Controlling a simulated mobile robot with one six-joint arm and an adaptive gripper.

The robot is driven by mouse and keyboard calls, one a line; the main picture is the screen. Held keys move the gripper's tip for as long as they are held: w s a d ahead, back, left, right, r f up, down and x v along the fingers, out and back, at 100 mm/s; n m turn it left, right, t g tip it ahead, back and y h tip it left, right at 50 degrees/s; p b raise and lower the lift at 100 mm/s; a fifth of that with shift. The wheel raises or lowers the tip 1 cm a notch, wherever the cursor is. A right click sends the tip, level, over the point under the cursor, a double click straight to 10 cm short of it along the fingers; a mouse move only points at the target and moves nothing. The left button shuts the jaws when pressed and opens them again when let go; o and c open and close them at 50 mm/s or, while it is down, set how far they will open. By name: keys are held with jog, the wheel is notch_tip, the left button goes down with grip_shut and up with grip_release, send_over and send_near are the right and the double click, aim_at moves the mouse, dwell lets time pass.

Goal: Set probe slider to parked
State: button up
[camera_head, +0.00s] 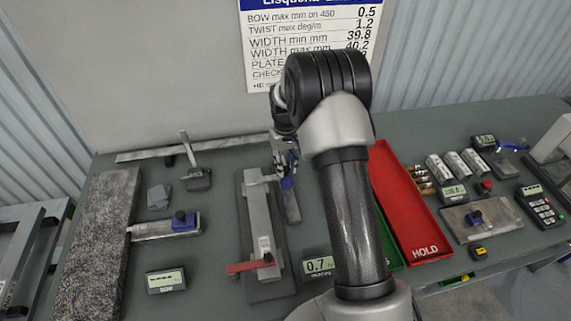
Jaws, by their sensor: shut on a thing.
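A long grey fixture (262,222) stands upright in the picture near the middle of the table, with a red lever (248,266) at its near end. At its far right side is a narrow grey rail (292,208) with a small blue piece (287,183), which looks like the probe slider's handle. My gripper (285,166) is over the far end of this rail, shut on the blue piece. My gripper and arm hide part of the slider, and I cannot read any parked mark.
A display reading 0.7 (317,265) sits right of the fixture. A red HOLD tray (408,215) and a green tray (391,247) lie right of my arm.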

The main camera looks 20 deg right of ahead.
grip_shut()
jog(key=w, duration=0.3)
jog(key=w+d, duration=0.1)
jog(key=w, duration=0.2)
jog(key=w+d+p, duration=0.1)
jog(key=w, duration=0.2)
jog(key=shift+w, duration=0.55)
jog(key=shift+r, duration=0.1)
jog(key=o, duration=0.9)
grip_release()
jog(key=shift+w, duration=0.15)
jog(key=shift+o, duration=0.6)
notch_tip(320, 180, up, 12)
